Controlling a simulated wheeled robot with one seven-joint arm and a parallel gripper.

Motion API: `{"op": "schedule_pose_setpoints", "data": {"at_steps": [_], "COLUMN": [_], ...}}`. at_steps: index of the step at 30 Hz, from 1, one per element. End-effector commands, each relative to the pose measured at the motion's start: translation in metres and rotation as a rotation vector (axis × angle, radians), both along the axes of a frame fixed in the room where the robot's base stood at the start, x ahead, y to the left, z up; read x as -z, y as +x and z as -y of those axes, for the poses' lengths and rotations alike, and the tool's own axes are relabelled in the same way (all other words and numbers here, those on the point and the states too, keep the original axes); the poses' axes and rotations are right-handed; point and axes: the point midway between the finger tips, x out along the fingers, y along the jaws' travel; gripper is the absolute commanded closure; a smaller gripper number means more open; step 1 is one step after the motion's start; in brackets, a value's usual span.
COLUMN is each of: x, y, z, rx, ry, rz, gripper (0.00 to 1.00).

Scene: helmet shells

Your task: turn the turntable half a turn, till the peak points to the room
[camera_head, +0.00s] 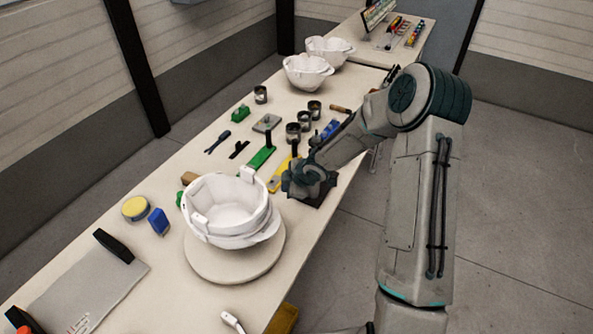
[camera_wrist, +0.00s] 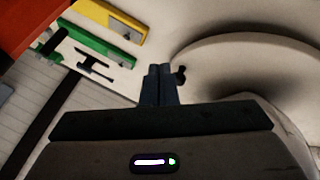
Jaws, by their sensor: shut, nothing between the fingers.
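The white helmet shell (camera_head: 228,212) sits open side up on the round pale turntable (camera_head: 215,270) near the table's front edge. A lip on the shell, perhaps the peak, juts toward the lower right in the head view. My gripper (camera_wrist: 160,72) is shut and empty in the wrist view. The turntable's curved rim (camera_wrist: 205,47) lies just right of the fingertips. A small dark peg (camera_wrist: 182,74) stands right beside the fingertips; I cannot tell whether they touch. In the head view my wrist is right of the shell, and the fingers are hidden.
Green (camera_head: 262,158) and yellow tools lie behind the turntable, with several metal cups (camera_head: 293,131) beyond. Two more white shells (camera_head: 307,72) stand farther back. The floor at right is clear.

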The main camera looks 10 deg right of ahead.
Motion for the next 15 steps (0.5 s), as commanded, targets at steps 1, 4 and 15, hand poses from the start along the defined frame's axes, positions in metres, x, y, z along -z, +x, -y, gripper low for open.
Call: {"op": "schedule_pose_setpoints", "data": {"at_steps": [1,4,15], "x": [-0.009,-0.018,-0.041], "y": [0.002,0.003,0.006], "z": [0.006,0.012,0.027], "rx": [0.005,0.006,0.002], "ry": [0.002,0.003,0.002], "rz": [0.002,0.0,0.0], "gripper": [1.0,1.0,1.0]}}
